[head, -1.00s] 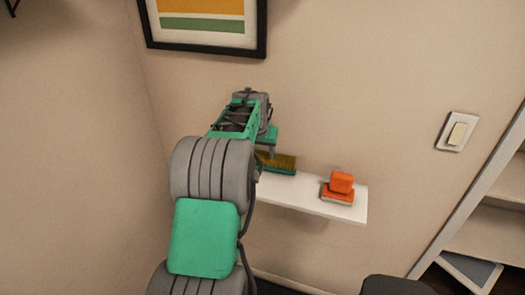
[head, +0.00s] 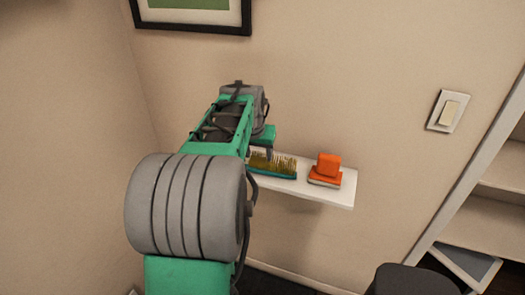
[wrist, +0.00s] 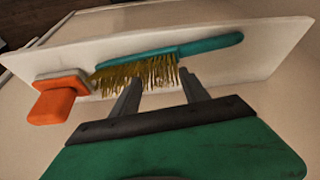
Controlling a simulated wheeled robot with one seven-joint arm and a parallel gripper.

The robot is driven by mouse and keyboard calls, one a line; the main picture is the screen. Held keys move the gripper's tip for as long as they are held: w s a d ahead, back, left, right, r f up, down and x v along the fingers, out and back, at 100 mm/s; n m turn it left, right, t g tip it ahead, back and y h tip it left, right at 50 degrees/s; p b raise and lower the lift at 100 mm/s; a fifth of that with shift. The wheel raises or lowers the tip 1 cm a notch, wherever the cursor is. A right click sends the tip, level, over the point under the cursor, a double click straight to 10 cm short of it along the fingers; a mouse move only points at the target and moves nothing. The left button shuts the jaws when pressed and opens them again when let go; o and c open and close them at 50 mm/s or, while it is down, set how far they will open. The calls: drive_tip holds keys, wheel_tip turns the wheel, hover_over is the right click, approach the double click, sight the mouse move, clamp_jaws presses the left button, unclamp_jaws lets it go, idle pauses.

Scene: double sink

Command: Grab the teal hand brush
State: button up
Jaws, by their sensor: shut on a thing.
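The teal hand brush (head: 280,173) shows over the white wall shelf (head: 335,198), left of an orange block on a pale base. In the wrist view the brush (wrist: 205,46) has a long teal handle pointing right and yellow-brown bristles towards my gripper. My gripper (wrist: 162,82) is shut on the brush, its two fingers at the bristle side. In the head view my gripper (head: 266,151) is at the brush's left part, and my arm hides the handle end. I cannot tell whether the brush still touches the shelf.
The orange block (head: 327,169) stands on the shelf's right end, close to the bristle end of the brush. A wall switch (head: 449,110) and a shelving unit (head: 495,215) are to the right. A framed picture (head: 192,15) hangs above. The wall is close behind the shelf.

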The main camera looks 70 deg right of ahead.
drive_tip(key=shift+s+a+f, duration=0.2)
drive_tip(key=shift+a+f, duration=0.25)
drive_tip(key=shift+f, duration=0.2)
drive_tip(key=o, duration=1.7)
drive_tip(key=shift+s, duration=0.15)
drive_tip(key=v, duration=0.8)
drive_tip(key=shift+d+r+b, duration=0.25)
drive_tip(key=shift+r+b, duration=0.2)
drive_tip(key=shift+r, duration=0.05)
